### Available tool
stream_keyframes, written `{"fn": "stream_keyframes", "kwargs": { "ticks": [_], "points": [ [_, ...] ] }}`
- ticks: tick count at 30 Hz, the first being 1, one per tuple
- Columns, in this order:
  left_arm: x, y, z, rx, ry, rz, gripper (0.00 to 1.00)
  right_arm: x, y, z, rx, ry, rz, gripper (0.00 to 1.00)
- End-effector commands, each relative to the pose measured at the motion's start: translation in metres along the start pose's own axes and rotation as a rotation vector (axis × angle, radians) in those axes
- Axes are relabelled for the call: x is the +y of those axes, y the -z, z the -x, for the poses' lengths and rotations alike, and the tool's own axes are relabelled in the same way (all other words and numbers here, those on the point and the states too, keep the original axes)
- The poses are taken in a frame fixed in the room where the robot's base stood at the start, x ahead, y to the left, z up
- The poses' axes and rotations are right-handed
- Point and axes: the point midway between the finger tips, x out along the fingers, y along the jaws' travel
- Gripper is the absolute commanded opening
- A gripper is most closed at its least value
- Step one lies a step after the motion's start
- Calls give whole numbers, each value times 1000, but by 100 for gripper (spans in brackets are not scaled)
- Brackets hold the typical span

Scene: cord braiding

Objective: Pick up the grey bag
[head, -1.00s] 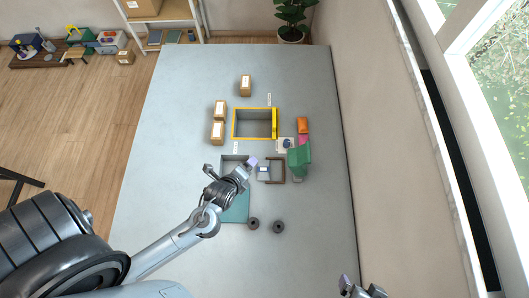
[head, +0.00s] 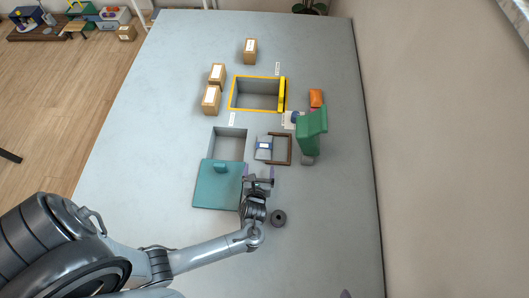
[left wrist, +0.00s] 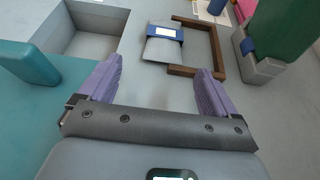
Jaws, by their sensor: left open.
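The grey bag (head: 264,147) lies flat on the table, with a blue band and white label across it. In the left wrist view the bag (left wrist: 160,50) is just beyond my fingertips, near the middle. A brown three-sided frame (head: 289,149) stands around its right side; it also shows in the left wrist view (left wrist: 216,48). My left gripper (head: 258,172) is open and empty on the near side of the bag, its purple fingers (left wrist: 158,72) spread apart and not touching it. Only a tip of my right gripper (head: 345,294) shows at the bottom edge.
An open grey bin (head: 229,131) and teal lid (head: 217,187) are left of the bag. A green container (head: 311,130) stands right. A yellow-rimmed bin (head: 232,93) and several cartons (head: 211,100) are farther back. A dark ring (head: 279,218) lies nearer.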

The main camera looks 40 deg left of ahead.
Motion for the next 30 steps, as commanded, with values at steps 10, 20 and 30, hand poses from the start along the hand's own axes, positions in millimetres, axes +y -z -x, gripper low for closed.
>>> {"fn": "stream_keyframes", "kwargs": {
  "ticks": [10, 20, 30],
  "points": [
    [-7, 5, -31, -15, 4, 12, 92, -2, -7, -22, 4, 4, -4, 100],
    [-7, 4, -66, -12, 5, 13, 92, -4, -10, -35, 4, 8, -9, 100],
    [-9, 1, -97, -14, 3, 15, 92, -5, -16, -54, 4, 8, -9, 100]
  ]
}}
